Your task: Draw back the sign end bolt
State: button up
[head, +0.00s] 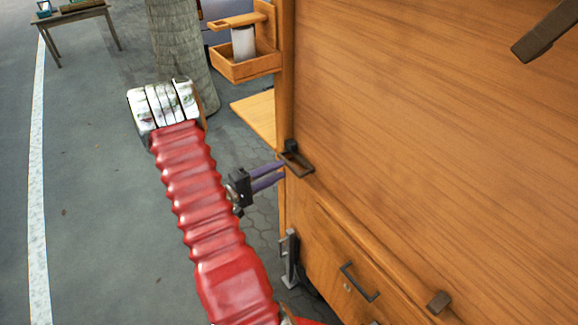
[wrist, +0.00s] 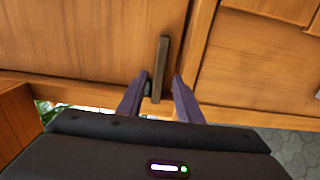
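My gripper (head: 283,172) has two purple fingers and reaches the corner edge of the wooden cart (head: 430,130). A dark metal handle (head: 297,160) with a small upright knob sits on that edge, at the fingertips. In the wrist view, a dark upright bar (wrist: 161,65) stands between the two fingertips of my gripper (wrist: 160,78), with a gap visible on the right. The fingers are apart, and I see no firm grip on the bar. No label shows which fitting is the sign end bolt.
A drawer handle (head: 360,283) and a grey metal latch (head: 290,258) are lower on the cart. A wooden box shelf (head: 243,68) and a flat board (head: 257,115) stick out behind the corner. A tree trunk (head: 180,45) stands behind. Pavement at left is clear.

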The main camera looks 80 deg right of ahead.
aim_at(288, 167)
jog(key=shift+x, duration=2.75)
jog(key=shift+a, duration=0.1)
jog(key=shift+c, duration=0.5)
grip_shut()
